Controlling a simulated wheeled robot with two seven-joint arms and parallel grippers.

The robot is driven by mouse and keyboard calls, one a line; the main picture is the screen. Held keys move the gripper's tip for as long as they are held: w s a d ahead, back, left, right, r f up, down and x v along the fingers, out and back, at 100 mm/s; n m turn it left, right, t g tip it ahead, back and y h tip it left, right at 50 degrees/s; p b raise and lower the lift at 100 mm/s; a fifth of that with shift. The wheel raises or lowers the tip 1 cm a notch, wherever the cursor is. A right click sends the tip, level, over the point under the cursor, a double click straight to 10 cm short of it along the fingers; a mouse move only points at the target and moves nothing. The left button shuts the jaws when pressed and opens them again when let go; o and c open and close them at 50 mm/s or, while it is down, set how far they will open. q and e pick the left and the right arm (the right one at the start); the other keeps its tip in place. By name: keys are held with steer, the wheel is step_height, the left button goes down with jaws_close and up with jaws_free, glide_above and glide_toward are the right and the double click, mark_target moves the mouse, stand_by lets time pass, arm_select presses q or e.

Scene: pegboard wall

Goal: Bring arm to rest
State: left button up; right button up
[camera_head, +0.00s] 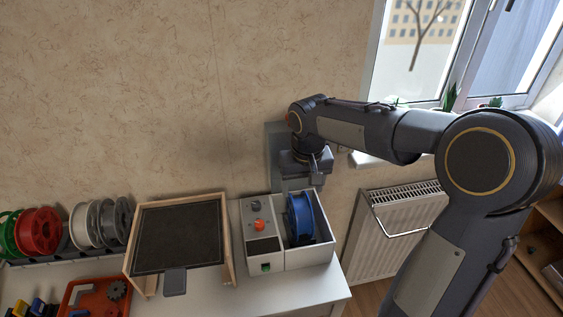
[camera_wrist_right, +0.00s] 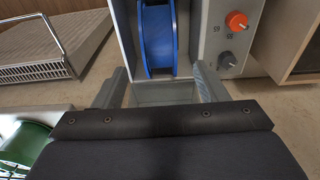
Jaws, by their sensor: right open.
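My right arm comes in from the right side of the head view. Its gripper (camera_head: 302,184) hangs near the wall, above the back of a white box (camera_head: 315,258). In the right wrist view the two fingers of the gripper (camera_wrist_right: 160,85) stand wide apart with nothing between them. A blue spool (camera_head: 299,218) sits upright in the open right compartment of the box. It also shows in the wrist view (camera_wrist_right: 157,38), beyond the fingertips and apart from them. My left gripper is not in view.
The box has an orange knob (camera_head: 259,225) and a grey knob. Left of it stand a wood-framed dark panel (camera_head: 178,237), an orange tray (camera_head: 88,298) and a rack of spools, including a red one (camera_head: 40,231). A radiator (camera_head: 402,225) and window are at right.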

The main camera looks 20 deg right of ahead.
steer(key=s+a+t+y, duration=0.2)
steer(key=s+a, duration=0.1)
steer(key=s, duration=0.7)
steer(key=s+a+n+t+y, duration=0.1)
steer(key=s+a, duration=0.3)
steer(key=s, duration=0.7)
steer(key=shift+s+r+t+y, duration=0.2)
steer(key=shift+r+t+y, duration=0.05)
steer(key=shift+t+y, duration=0.35)
steer(key=shift+a, duration=0.1)
